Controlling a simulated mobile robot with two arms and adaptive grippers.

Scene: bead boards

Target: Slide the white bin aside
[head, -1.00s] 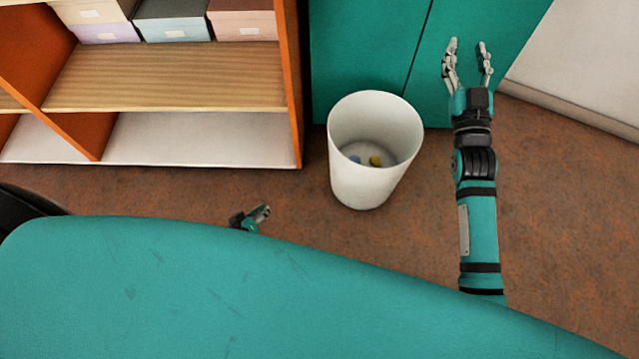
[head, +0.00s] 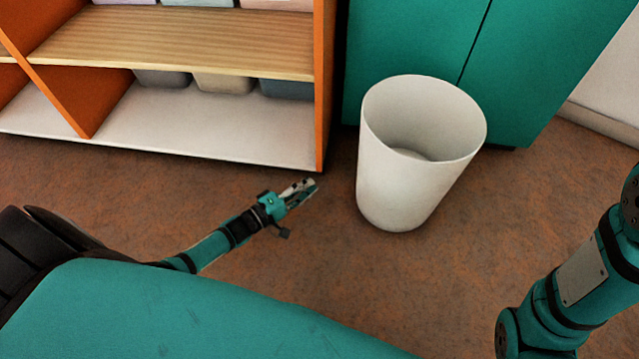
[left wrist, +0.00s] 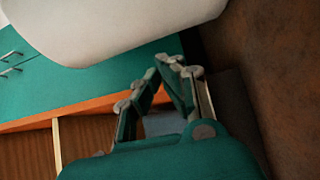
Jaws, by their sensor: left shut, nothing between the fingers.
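The white bin (head: 400,190) stands upright on the brown floor, in front of the teal cabinet and to the right of the shelf unit. My left gripper (head: 311,184) is shut and empty, low over the floor to the left of the bin, with a gap between them in the head view. In the left wrist view the bin (left wrist: 110,25) fills the upper part, beyond the closed fingertips (left wrist: 168,62). My right arm shows at the right edge of the head view; its gripper is out of the picture.
An orange-edged shelf unit (head: 322,80) stands behind my left gripper, with several bins on its lower shelf. The teal cabinet (head: 410,40) is close behind the bin. Bare floor (head: 520,200) lies to the right of the bin.

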